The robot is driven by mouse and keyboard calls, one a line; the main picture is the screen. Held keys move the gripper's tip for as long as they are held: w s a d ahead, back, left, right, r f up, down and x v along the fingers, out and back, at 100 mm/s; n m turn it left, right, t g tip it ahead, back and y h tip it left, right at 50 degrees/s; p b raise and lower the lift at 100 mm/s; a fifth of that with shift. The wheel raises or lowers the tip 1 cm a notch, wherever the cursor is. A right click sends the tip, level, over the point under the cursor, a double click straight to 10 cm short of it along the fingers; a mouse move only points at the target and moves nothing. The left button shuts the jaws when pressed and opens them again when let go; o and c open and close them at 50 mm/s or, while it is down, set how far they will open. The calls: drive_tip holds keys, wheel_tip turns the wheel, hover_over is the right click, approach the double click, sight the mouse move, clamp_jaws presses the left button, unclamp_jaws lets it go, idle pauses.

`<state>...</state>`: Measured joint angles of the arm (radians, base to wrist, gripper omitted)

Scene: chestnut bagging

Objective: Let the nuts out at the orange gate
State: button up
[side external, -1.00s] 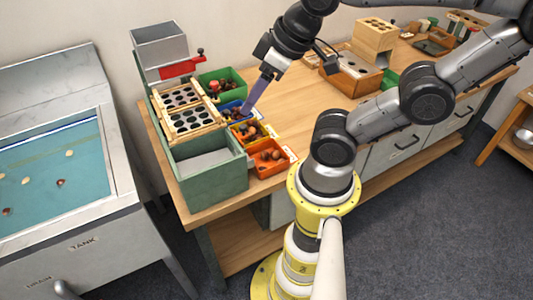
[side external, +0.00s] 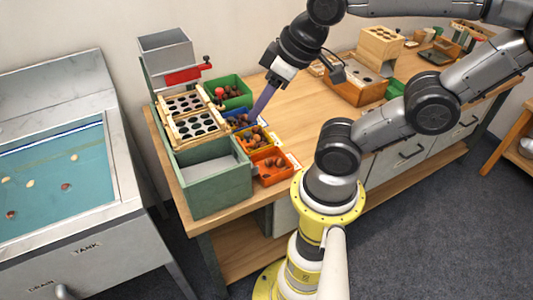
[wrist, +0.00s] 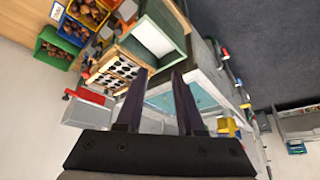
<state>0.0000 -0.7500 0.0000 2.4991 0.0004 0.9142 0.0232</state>
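The sorter (side external: 212,182) is a green box with two wooden-framed plates with holes (side external: 195,125) beside it. An orange bin (side external: 271,180) with brown nuts in it stands at its right side. I cannot pick out an orange gate for certain. My gripper (side external: 252,117) reaches down over the bins from the upper right, its purple fingers above or near the blue bin (side external: 241,127); contact cannot be told. In the wrist view my gripper (wrist: 162,75) shows two dark purple fingers apart with nothing between them.
A yellow bin (side external: 254,147) and a green bin (side external: 245,97) also hold nuts. A grey hopper (side external: 166,52) with a red part (side external: 183,75) stands behind the plates. The water tank (side external: 60,185) is at left.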

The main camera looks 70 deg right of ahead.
drive_tip(key=shift+w+d+r+m+g, duration=0.15)
drive_tip(key=shift+w+r+m+g, duration=0.15)
drive_tip(key=shift+r+m, duration=0.2)
drive_tip(key=shift+w+d+r+m+g, duration=0.1)
drive_tip(key=shift+w+r+m+g, duration=0.1)
drive_tip(key=shift+w+r+m, duration=0.3)
drive_tip(key=c, duration=0.5)
drive_tip(key=w+d+m+g, duration=0.2)
drive_tip(key=w+d+m, duration=0.1)
drive_tip(key=shift+w+d+r, duration=0.15)
drive_tip(key=shift+w+r, duration=0.05)
drive_tip(key=shift+r, duration=0.2)
clamp_jaws()
drive_tip(key=m+g, duration=0.3)
drive_tip(key=m, duration=0.1)
hover_over(248, 133)
drive_tip(key=d, duration=0.1)
wheel_tip(248, 133, down, 4)
drive_tip(key=shift+y, duration=0.4)
drive_tip(key=f, duration=1.3)
drive_tip(key=shift+w+a+f, duration=0.15)
drive_tip(key=shift+a+f, duration=0.2)
drive_tip(key=shift+a, duration=0.05)
drive_tip(key=shift+f, duration=2.15)
drive_tip(key=shift+r, duration=0.1)
